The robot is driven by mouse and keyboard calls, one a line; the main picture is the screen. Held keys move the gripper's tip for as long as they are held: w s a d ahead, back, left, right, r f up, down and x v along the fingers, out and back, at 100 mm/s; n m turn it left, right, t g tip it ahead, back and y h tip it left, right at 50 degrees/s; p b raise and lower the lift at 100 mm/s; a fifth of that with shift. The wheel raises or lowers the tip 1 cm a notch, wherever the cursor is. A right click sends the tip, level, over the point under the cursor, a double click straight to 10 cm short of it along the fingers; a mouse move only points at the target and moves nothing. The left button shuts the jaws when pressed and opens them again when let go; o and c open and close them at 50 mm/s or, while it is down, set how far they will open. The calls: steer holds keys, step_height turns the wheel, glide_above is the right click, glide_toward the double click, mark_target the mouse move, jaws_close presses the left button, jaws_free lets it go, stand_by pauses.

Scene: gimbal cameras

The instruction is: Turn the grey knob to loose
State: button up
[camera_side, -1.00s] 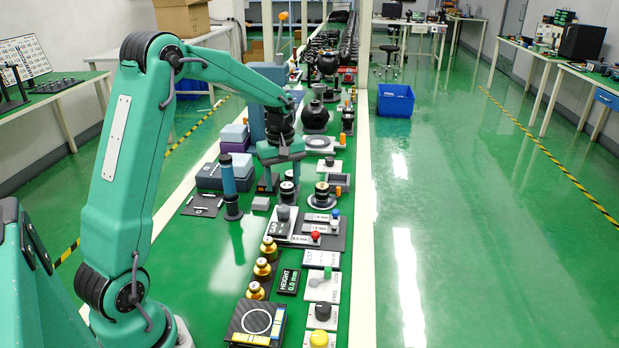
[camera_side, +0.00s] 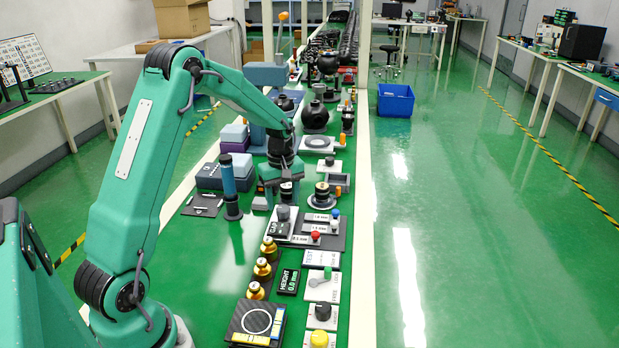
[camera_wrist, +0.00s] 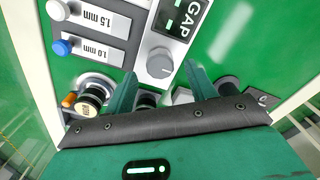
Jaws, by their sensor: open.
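The grey knob (camera_wrist: 160,62) is on a white panel (camera_wrist: 193,42) with a display marked GAP in the wrist view. In the side view the knob (camera_side: 283,212) sits on the panel just in front of my gripper (camera_side: 278,203). My gripper (camera_wrist: 163,84) is open and empty in the wrist view, its two green fingers apart, with the knob beyond and between their tips. I see no contact with the knob. The word loose cannot be read on the panel.
A dark board with white 1.0 mm (camera_wrist: 90,49) and 1.5 mm (camera_wrist: 95,16) plates is beside the panel. A black part on a round base (camera_side: 322,194) stands right of my gripper. A blue-topped post (camera_side: 229,185) is at left, with clear green bench in front of it.

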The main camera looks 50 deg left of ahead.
mark_target(283, 212)
steer(key=shift+f, duration=1.3)
steer(key=c, duration=1)
